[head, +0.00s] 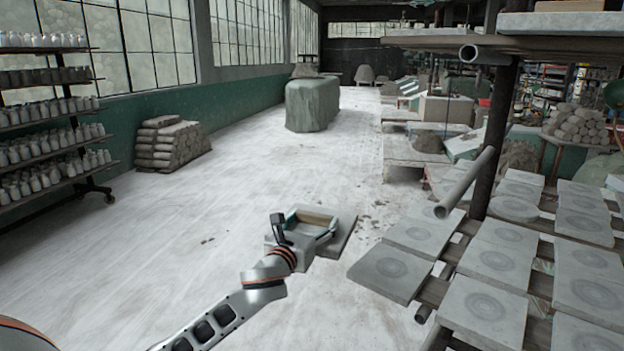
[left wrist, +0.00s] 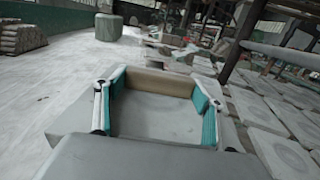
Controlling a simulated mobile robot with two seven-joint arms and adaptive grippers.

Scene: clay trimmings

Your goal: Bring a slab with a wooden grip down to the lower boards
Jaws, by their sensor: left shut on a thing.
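My left gripper (head: 314,222) is shut on a grey slab with a wooden grip (head: 345,236), held over the open floor left of the rack. In the left wrist view the two fingers (left wrist: 158,76) stand either side of the slab (left wrist: 160,120), with the tan wooden grip (left wrist: 158,84) between their tips. The slab looks roughly level. The lower boards (head: 456,250) lie to the right, mostly covered by grey slabs (head: 484,308) with round marks. A clear gap shows between the held slab and the nearest slab on the boards (head: 397,270). My right gripper is out of view.
A bottle rack (head: 45,125) and stacked bags (head: 172,145) stand far left. The pale floor (head: 200,210) is mostly free.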

